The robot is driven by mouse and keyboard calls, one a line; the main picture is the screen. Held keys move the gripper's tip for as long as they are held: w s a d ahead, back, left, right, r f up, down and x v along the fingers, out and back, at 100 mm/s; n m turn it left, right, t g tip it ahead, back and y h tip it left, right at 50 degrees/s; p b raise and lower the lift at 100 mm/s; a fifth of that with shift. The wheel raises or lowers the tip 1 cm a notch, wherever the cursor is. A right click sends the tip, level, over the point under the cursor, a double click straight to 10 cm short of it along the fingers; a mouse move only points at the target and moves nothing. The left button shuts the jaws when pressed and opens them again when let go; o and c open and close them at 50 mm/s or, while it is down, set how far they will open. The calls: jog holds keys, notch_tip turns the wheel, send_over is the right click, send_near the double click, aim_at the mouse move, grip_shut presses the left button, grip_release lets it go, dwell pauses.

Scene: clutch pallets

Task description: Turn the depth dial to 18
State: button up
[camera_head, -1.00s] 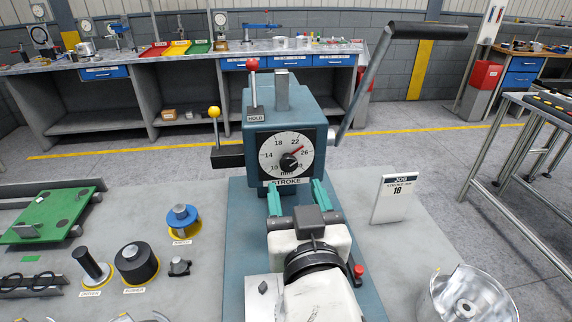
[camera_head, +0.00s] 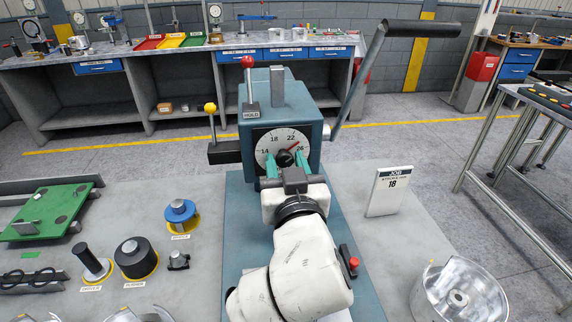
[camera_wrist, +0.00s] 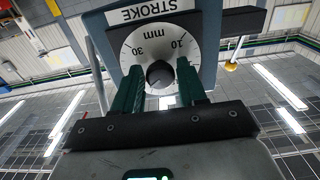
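The depth dial (camera_head: 267,148) is a white round STROKE scale in mm on the front of a blue-green machine. Its red pointer lies between 22 and 26. The dark centre knob (camera_head: 286,158) also shows in the wrist view (camera_wrist: 159,74). My gripper (camera_head: 287,164) is open in front of the dial, with one teal finger on each side of the knob. In the wrist view a gap shows between the knob and each finger. The fingers and palm hide the lower dial in the head view. A job card (camera_head: 387,192) reads STROKE 18.
A red-knobbed HOLD lever (camera_head: 249,80) and a yellow-knobbed lever (camera_head: 211,122) stand left of the dial. A long black-handled lever (camera_head: 380,60) rises on the right. A metal bowl-shaped part (camera_head: 458,292) sits at right front, and a blue spool (camera_head: 180,212) at left.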

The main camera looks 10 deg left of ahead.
jog(key=c, duration=0.7)
jog(key=n+p, duration=0.2)
jog(key=n, duration=0.2)
jog(key=shift+r+n, duration=0.1)
jog(key=shift+n, duration=0.2)
jog(key=n+p, duration=0.2)
jog(key=n, duration=0.2)
jog(key=shift+d+n+p, duration=0.1)
jog(key=shift+n+p, duration=0.2)
jog(key=shift+p, duration=0.05)
jog(key=n+p, duration=0.2)
jog(key=n, duration=0.2)
jog(key=shift+n+p, duration=0.85)
jog(key=shift+n, duration=0.45)
